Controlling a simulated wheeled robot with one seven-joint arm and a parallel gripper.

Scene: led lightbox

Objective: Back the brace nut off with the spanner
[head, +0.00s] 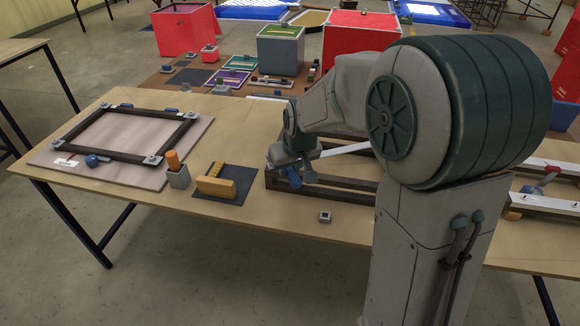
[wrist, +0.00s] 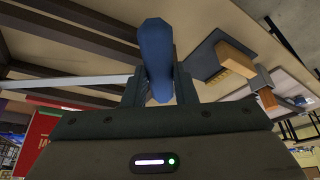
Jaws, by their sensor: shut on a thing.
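My gripper (head: 291,171) is over the left front corner of a dark slatted frame (head: 330,184). It is shut on a blue handle (wrist: 155,50), which I take to be the spanner's. The handle lies between the two fingers in the wrist view and shows as a small blue end under the gripper in the head view. The spanner's jaw is not clear in either view. A pale flat bar (head: 345,150), perhaps the brace, runs over the frame to the right of my gripper and behind my arm. I cannot make out the brace nut.
A dark rectangular frame (head: 128,112) lies on a pale board at the left. A small grey cup (head: 178,177) with an orange handle and a dark mat (head: 240,171) with a yellow-brown block stand left of my gripper. A small grey block (head: 325,216) sits near the front edge.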

